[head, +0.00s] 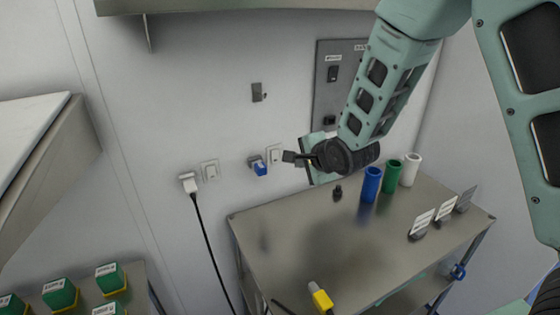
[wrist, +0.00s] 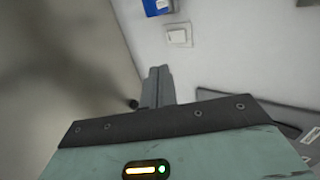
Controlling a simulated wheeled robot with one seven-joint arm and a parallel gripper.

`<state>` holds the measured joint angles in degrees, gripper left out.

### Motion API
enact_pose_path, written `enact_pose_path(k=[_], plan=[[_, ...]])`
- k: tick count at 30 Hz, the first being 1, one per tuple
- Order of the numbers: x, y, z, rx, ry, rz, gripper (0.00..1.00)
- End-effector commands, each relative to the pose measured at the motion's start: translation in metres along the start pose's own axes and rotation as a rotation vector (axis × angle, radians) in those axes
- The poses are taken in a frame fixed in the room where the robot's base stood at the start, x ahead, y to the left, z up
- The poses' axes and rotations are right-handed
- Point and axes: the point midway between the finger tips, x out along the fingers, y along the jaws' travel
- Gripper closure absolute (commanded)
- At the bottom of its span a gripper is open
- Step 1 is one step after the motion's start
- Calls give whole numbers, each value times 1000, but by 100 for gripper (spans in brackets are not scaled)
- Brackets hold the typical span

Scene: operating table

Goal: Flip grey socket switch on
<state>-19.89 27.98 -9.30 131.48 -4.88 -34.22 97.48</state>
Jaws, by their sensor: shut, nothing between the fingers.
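My gripper (head: 288,157) is shut and empty, its closed fingers close to the white rocker switch (head: 276,154) on the wall. In the wrist view the closed fingers (wrist: 158,72) point up the picture, below that white switch (wrist: 178,35). Whether they touch the wall is unclear. A blue plug or socket (head: 259,167) sits just left of this switch. Further left are another white switch (head: 210,170) and a white socket (head: 187,180) with a plug and black cable. A small grey wall fitting (head: 258,92) is higher up. Switch positions are too small to read.
A grey panel (head: 326,95) with dark switches is partly behind my arm. The metal table (head: 300,235) below holds blue (head: 371,185), green (head: 391,177) and white (head: 411,170) cylinders, label stands and a yellow-ended tool (head: 320,298). A shelf edge (head: 220,5) overhangs above.

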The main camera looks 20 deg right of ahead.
Motion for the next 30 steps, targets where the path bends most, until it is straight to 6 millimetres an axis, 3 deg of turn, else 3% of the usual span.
enact_pose_path(k=[20,21,30], plan=[[99,0,0,-4,0,3,100],[103,-7,1,-4,-1,0,100],[129,-18,0,-2,0,0,100]])
